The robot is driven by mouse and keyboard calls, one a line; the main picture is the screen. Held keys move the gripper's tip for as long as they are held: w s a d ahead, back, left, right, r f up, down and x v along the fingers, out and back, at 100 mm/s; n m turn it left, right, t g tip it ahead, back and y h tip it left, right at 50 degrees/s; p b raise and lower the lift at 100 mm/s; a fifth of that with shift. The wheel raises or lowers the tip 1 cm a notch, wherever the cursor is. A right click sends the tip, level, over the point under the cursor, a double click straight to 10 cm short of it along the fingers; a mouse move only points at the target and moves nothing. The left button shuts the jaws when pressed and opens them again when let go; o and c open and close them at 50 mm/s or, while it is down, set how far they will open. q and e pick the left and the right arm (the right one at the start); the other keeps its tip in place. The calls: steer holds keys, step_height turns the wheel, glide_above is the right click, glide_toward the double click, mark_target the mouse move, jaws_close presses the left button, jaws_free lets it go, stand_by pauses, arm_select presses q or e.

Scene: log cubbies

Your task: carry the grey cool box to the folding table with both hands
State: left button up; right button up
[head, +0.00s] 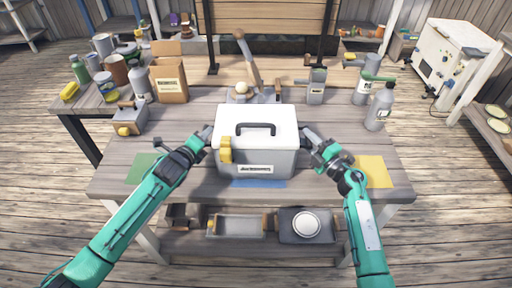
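The grey cool box (257,158), with a white lid, a dark handle, a yellow latch and a front label, is upright at the middle of the wooden workbench (190,181). A blue patch shows just below its front; I cannot tell whether it rests on the bench or is slightly raised. My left gripper (208,136) is at the box's left side near the lid edge. My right gripper (307,138) is at its right side. Both fingertips are small and partly hidden, so grip is unclear. I cannot identify a folding table for certain.
Green (143,167) and yellow (375,171) patches lie on the bench. A cardboard box (168,80) and cans stand at the left. Grey bottles (380,107) stand at the right, a mallet (249,65) behind. A white cabinet (447,58) is far right. Floor is clear on both sides.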

arm_select(q)
jaws_close()
arm_select(e)
jaws_close()
steer(key=shift+f, duration=0.1)
stand_by(0.7)
arm_select(q)
steer(key=shift+r, duration=0.2)
arm_select(e)
steer(key=shift+r, duration=0.25)
